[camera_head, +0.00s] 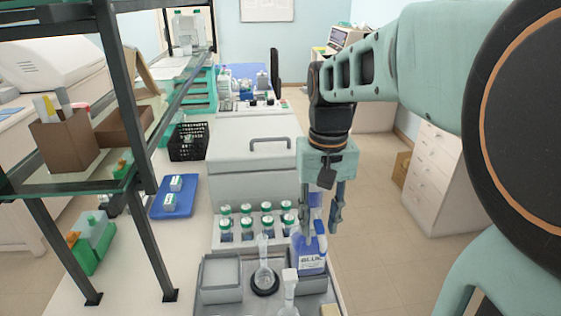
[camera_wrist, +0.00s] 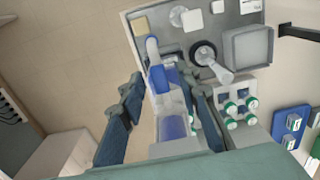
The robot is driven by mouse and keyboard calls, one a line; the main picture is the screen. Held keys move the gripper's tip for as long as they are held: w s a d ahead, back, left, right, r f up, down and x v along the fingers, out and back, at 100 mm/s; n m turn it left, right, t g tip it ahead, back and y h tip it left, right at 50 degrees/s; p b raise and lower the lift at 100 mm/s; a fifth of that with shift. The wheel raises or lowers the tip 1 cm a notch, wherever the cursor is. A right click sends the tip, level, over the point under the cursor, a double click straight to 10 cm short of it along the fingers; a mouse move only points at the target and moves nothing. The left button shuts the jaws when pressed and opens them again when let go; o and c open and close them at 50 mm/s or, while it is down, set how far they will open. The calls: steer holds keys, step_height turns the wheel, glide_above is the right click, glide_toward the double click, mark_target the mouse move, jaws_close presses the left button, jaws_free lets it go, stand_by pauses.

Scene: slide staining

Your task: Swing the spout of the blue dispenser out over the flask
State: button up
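The blue dispenser (camera_head: 310,262), a bottle marked "BLUE", stands at the right of the grey tray in the head view. My gripper (camera_head: 320,225) points down at the dispenser's top, fingers apart. In the wrist view the fingers (camera_wrist: 161,82) lie on either side of the dispenser, the right one closer. Contact cannot be told.
The grey tray (camera_head: 328,298) also holds a square dish (camera_head: 222,278) and a second clear vessel (camera_head: 290,288). A rack of green-capped bottles (camera_head: 225,228) stands behind. A shelf frame (camera_head: 150,240) rises at left. Open floor lies right of the bench.

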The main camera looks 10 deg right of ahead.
jaws_close()
